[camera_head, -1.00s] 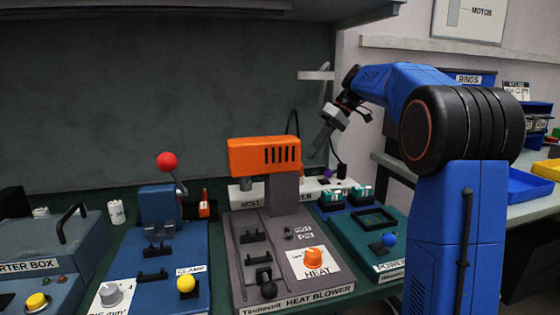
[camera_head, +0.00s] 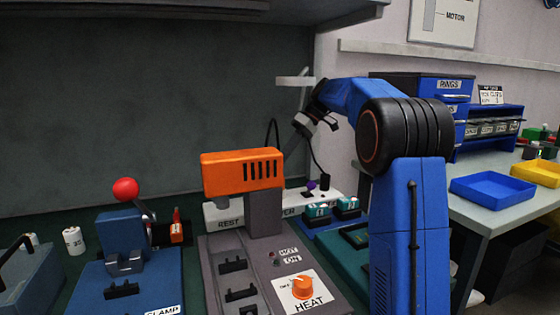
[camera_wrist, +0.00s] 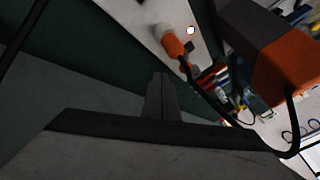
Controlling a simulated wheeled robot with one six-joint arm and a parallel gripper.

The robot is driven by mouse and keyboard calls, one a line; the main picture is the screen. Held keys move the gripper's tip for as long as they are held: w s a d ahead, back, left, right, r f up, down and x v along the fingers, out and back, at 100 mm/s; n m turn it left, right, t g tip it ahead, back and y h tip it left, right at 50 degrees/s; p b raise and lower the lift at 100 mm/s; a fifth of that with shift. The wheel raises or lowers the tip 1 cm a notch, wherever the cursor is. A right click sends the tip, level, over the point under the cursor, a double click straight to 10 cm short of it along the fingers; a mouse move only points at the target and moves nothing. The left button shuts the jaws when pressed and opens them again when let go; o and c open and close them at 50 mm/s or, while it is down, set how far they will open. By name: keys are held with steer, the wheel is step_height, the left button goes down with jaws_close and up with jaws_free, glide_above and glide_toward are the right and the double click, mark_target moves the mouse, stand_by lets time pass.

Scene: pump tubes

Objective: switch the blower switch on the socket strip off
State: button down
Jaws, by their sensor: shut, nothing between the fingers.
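My gripper (camera_head: 292,143) hangs above and behind the blower's orange head, clear of the strip. In the wrist view its shut, empty fingers (camera_wrist: 161,80) point toward a pale strip (camera_wrist: 150,12) bearing an orange-and-white piece (camera_wrist: 174,44) and a bright white round spot.
The heat blower's orange head (camera_head: 243,171) stands left of my gripper; it also shows in the wrist view (camera_wrist: 285,75). A black cable hangs near the strip. A red-knobbed clamp (camera_head: 125,190) stands left. Blue and yellow trays lie on the right-hand table.

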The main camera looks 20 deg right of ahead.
steer(key=x, duration=0.7)
steer(key=shift+a+f, duration=0.15)
steer(key=shift+f, duration=0.05)
steer(key=s+a, duration=0.1)
steer(key=a, duration=0.1)
steer(key=shift+s+a, duration=0.3)
steer(key=shift+s, duration=0.05)
steer(key=shift+s+a, duration=0.3)
steer(key=shift+a, duration=0.1)
